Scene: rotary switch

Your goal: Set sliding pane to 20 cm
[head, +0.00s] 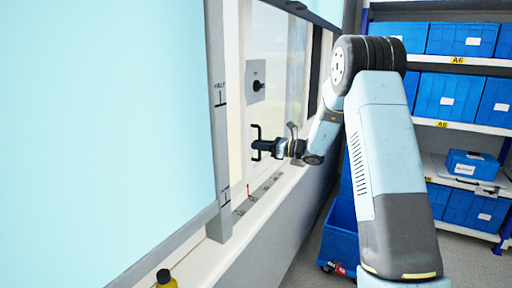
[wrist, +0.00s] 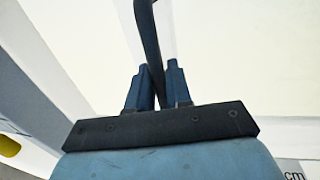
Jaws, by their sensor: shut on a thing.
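The sliding pane (head: 238,75) stands in a window frame at the left centre of the head view, partly behind a grey upright. Its dark bar handle (head: 256,133) sticks out towards my gripper (head: 262,146). In the wrist view, the handle (wrist: 148,35) runs down between the two fingers of my gripper (wrist: 157,85), which are shut on it. A scale with small marks (head: 240,211) lies on the sill below the pane, with a thin red pointer (head: 248,190) above it. The scale figures are too small to read in the head view.
A black rotary knob (head: 258,86) on a grey plate is above the handle. A grey upright (head: 217,110) stands left of my gripper. A yellow bottle (head: 166,279) is on the sill at the front. Shelves with blue bins (head: 447,97) stand at the right.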

